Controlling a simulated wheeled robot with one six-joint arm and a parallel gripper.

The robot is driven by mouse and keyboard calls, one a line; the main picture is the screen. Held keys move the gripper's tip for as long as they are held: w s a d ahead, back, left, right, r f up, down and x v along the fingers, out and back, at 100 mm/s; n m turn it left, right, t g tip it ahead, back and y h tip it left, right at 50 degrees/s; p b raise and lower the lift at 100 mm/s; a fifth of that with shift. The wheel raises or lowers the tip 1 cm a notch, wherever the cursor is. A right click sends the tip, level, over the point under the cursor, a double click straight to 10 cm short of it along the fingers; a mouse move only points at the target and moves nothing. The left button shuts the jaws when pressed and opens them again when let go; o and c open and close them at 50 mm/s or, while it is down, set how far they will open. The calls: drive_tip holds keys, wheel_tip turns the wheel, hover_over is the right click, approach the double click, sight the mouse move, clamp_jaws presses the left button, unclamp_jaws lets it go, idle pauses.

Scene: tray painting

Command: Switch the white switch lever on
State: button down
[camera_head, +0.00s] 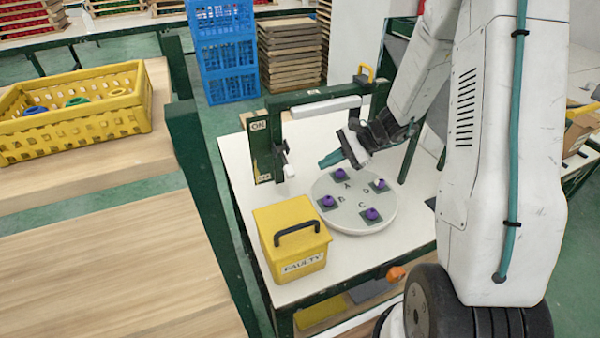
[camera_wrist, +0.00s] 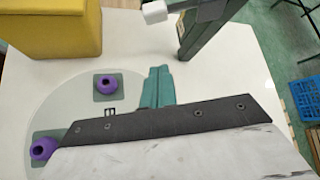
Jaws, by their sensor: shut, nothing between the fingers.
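The white switch lever (camera_head: 288,170) sticks out from a dark green switch panel (camera_head: 262,150). The panel has an ON label at its top and another label, probably OFF, at its bottom. The lever's white knob sits low, near the bottom label. In the wrist view the white knob (camera_wrist: 154,12) shows at the top edge beside the green post (camera_wrist: 190,42). My gripper (camera_head: 325,162) has teal fingers, shut and empty. It is to the right of the lever, with a clear gap, above the back of the round plate. Its fingers also show in the wrist view (camera_wrist: 158,75).
A yellow FAULTY box (camera_head: 290,240) with a black handle stands in front of the switch. A green frame with a white bar (camera_head: 325,107) spans behind. A yellow crate (camera_head: 75,125) sits at left.

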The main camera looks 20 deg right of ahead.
sight(286, 163)
idle(0.3)
drive_tip(key=x, duration=1)
drive_tip(key=shift+a, duration=0.15)
drive_tip(key=r, duration=0.1)
drive_tip(key=s+r, duration=0.1)
drive_tip(key=shift+s+r, duration=0.1)
drive_tip(key=shift+r, duration=0.15)
drive_tip(key=shift+s+r, duration=0.3)
drive_tip(key=shift+r, duration=0.25)
drive_tip(key=shift+r, duration=0.1)
